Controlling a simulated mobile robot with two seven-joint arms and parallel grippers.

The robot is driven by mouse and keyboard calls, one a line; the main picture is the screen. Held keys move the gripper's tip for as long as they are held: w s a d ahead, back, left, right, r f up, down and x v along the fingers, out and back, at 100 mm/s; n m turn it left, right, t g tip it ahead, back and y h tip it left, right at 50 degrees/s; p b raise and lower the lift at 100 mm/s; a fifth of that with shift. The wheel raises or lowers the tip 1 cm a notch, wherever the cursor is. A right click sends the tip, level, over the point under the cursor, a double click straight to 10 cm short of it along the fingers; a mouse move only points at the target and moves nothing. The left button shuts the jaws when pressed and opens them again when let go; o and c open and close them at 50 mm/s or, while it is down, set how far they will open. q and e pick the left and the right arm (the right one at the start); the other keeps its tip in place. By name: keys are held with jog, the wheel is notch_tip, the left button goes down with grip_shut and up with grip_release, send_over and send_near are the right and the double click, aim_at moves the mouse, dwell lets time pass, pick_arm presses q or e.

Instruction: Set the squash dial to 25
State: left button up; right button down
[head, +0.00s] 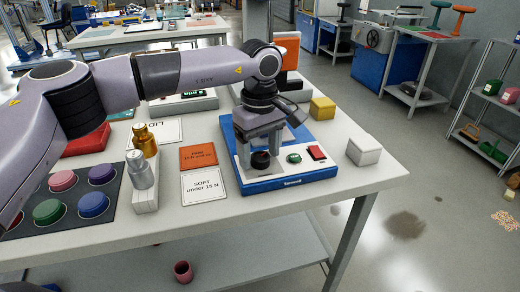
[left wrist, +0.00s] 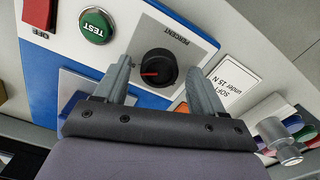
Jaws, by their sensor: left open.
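The squash dial is a round black knob (head: 261,160) on the white front panel of a blue-based machine (head: 290,184). In the left wrist view the knob (left wrist: 158,70) has a red pointer line towards the picture's left, and the word PERCENT is printed beside it. Its scale numbers cannot be read. My left gripper (head: 261,158) points down over the panel. Its fingers are open, one on each side of the knob, with gaps visible in the left wrist view (left wrist: 160,66). Whether the fingertips reach knob height is unclear. My right gripper is not in view.
A green TEST button (head: 294,158) and a red OFF switch (head: 316,152) sit right of the dial. A white block (head: 363,150) and a yellow block (head: 322,108) stand nearby.

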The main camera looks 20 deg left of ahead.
pick_arm(q)
jog(key=c, duration=1.1)
jog(key=shift+o, duration=0.2)
